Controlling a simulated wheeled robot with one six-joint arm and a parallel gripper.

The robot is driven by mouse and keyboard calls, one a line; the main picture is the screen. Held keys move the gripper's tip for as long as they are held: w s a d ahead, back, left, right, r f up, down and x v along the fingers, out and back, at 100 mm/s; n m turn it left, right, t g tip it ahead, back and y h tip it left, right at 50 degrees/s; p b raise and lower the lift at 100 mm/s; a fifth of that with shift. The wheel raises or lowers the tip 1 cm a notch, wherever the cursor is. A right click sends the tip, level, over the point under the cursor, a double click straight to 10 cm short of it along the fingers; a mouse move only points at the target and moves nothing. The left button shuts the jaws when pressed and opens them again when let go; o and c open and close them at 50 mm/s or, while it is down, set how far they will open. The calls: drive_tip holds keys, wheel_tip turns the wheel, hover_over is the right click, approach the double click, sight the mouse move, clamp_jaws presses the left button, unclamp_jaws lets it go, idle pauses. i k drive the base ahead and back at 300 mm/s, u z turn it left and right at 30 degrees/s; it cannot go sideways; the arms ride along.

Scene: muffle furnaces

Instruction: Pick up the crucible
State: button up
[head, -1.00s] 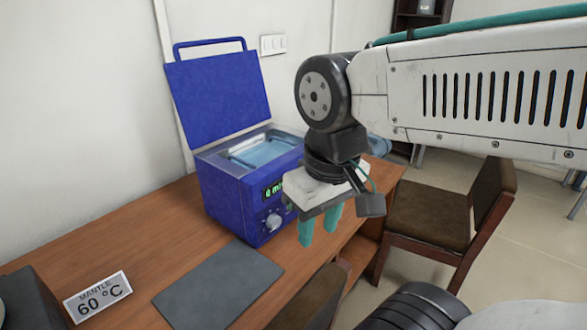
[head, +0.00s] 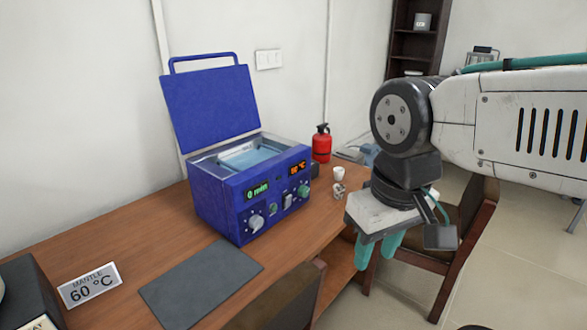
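A small white cup that looks like the crucible (head: 338,173) stands on the wooden table, to the right of the blue bath. A second small pale piece (head: 339,189) is just in front of it; I cannot tell whether it is another cup or a stand. My gripper (head: 377,253) points down beyond the table's right edge, to the right of and nearer than the cup. Its two teal fingers are apart with nothing between them.
The blue bath (head: 228,195) with its lid raised stands on the table (head: 130,240). A red extinguisher (head: 321,145) is behind the cup. A grey mat (head: 200,283) and a "MANTLE 60 °C" sign (head: 90,286) lie nearer. Chairs stand by the table edge.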

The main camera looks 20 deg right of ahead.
sight(339, 192)
drive_tip(key=z, duration=2.2)
drive_tip(key=i, duration=1.55)
drive_tip(key=u, duration=3)
drive_tip(key=i, duration=0.5)
drive_tip(key=u, duration=0.1)
drive_tip(key=k, duration=0.1)
drive_tip(key=u, duration=0.05)
